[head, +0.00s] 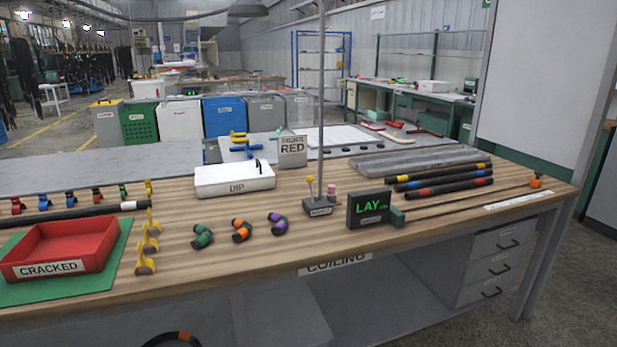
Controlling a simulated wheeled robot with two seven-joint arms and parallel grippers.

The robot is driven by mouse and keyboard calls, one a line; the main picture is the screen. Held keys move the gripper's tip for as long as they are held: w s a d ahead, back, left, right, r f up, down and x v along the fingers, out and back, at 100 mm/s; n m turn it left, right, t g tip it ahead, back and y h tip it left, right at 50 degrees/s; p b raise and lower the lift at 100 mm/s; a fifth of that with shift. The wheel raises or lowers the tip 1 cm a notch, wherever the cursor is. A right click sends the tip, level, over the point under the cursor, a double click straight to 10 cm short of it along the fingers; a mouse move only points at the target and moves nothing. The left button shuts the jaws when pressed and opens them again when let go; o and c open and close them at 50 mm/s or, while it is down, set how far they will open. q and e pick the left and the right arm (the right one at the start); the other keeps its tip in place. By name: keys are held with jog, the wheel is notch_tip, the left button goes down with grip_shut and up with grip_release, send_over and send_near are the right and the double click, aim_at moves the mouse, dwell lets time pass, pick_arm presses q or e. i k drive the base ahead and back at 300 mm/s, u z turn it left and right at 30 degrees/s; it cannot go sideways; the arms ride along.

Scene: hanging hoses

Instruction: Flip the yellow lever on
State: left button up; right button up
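A small yellow-tipped lever (310,180) stands up from a dark grey base box (315,208) on the wooden bench. The box has a label on its front that is too small to read. The lever tilts slightly to the left, close beside a tall grey post (321,110). I cannot tell whether its position is on or off. Neither of my grippers is in view.
The wooden bench (330,253) holds a white DIP tray (235,180), a black LAY display (368,208), short coloured hose pieces (241,231), a red CRACKED bin (58,248) and black hoses (440,178). Bare bench lies in front of the lever's base.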

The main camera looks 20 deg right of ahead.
aim_at(310, 179)
jog(key=u, duration=0.8)
jog(key=i, duration=0.95)
jog(key=z, duration=2.4)
